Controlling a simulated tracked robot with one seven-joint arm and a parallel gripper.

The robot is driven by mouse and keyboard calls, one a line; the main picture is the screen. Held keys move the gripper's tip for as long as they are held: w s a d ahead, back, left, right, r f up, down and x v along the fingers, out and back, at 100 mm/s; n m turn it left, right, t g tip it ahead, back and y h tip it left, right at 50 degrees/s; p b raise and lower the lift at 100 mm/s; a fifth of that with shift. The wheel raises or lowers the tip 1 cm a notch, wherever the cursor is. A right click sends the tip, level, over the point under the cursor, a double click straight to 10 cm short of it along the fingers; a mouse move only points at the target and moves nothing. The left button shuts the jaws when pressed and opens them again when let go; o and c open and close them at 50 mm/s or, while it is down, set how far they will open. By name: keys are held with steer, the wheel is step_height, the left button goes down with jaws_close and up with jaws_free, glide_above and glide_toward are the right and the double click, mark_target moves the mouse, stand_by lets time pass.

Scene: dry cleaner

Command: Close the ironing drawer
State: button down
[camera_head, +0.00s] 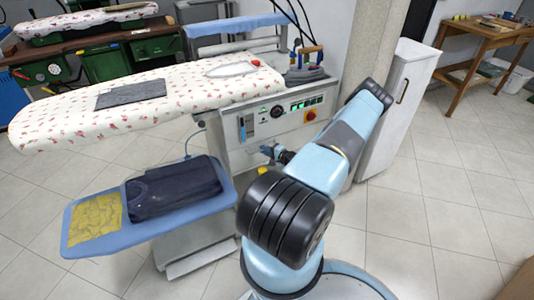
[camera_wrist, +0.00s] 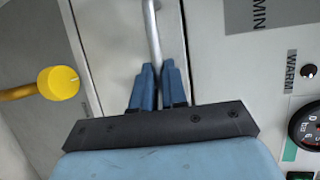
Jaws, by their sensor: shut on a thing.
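The ironing station (camera_head: 285,118) has a light grey front with dials and switches. In the wrist view a thin metal handle (camera_wrist: 152,30) runs down from the top edge, in front of a pale panel (camera_wrist: 108,45) that I take for the drawer front. My gripper (camera_wrist: 158,70) has its two blue fingers shut on the handle, one on each side. In the head view my gripper (camera_head: 272,153) is small and dark in front of the station, partly behind my arm. The handle is not clear there, and I cannot tell how far the drawer stands out.
A floral ironing board (camera_head: 190,85) bears a folded grey cloth (camera_head: 130,93). Below it, a blue shelf (camera_head: 155,228) holds dark folded clothes (camera_head: 172,188) and a yellow cloth (camera_head: 95,216). A yellow knob (camera_wrist: 59,83) sits left of the gripper. A white cabinet (camera_head: 400,100) stands right.

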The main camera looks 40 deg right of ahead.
steer(key=shift+d, duration=0.1)
steer(key=c, duration=1.2)
jaws_free()
steer(key=shift+w, duration=0.15)
steer(key=shift+o, duration=0.2)
steer(key=v, duration=1.3)
steer(key=shift+s, duration=0.4)
steer(key=shift+d, duration=0.15)
